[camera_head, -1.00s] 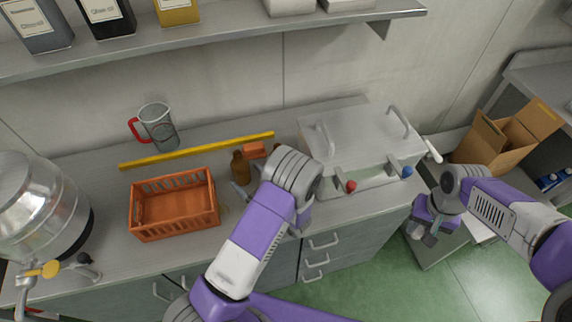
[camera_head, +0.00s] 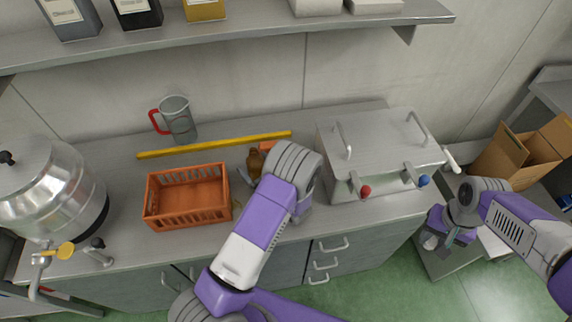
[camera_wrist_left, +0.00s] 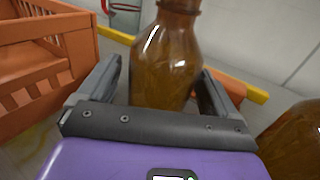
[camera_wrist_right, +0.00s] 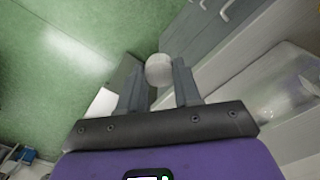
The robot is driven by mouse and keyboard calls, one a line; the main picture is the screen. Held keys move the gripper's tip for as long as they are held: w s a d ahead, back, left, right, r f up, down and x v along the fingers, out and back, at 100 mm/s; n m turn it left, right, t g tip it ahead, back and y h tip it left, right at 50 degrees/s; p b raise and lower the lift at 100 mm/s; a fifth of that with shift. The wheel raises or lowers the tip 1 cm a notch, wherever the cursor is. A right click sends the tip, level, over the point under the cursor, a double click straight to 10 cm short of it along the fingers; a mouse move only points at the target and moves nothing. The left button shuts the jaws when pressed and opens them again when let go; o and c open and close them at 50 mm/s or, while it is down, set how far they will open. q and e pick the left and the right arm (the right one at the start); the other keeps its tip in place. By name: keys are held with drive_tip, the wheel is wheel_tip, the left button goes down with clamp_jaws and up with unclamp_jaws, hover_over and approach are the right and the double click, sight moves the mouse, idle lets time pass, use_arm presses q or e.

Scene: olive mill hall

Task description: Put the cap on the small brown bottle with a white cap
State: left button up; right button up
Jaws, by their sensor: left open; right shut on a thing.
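The small brown bottle (camera_head: 254,161) stands upright on the counter, uncapped at the visible part of its neck. In the left wrist view, this brown bottle (camera_wrist_left: 168,60) is between the two fingers of my left gripper (camera_wrist_left: 160,90), which is open with some space beside the glass. In the head view my left gripper (camera_head: 250,179) is at the bottle's near side, partly hidden by my wrist. My right gripper (camera_wrist_right: 158,82) is shut on a round white cap (camera_wrist_right: 159,69) at its fingertips. It is off to the right, beyond the counter's front edge and above the floor.
A second brown bottle (camera_wrist_left: 296,143) stands close to the right of my left gripper. An orange crate (camera_head: 187,197) is to the left, and a yellow bar (camera_head: 214,145) and a jug (camera_head: 178,120) are behind. A metal machine (camera_head: 381,150) stands to the right.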

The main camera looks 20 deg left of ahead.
sight(253, 149)
use_arm(q)
drive_tip(key=c, duration=1.3)
drive_tip(key=shift+c, duration=0.2)
drive_tip(key=shift+r, duration=0.15)
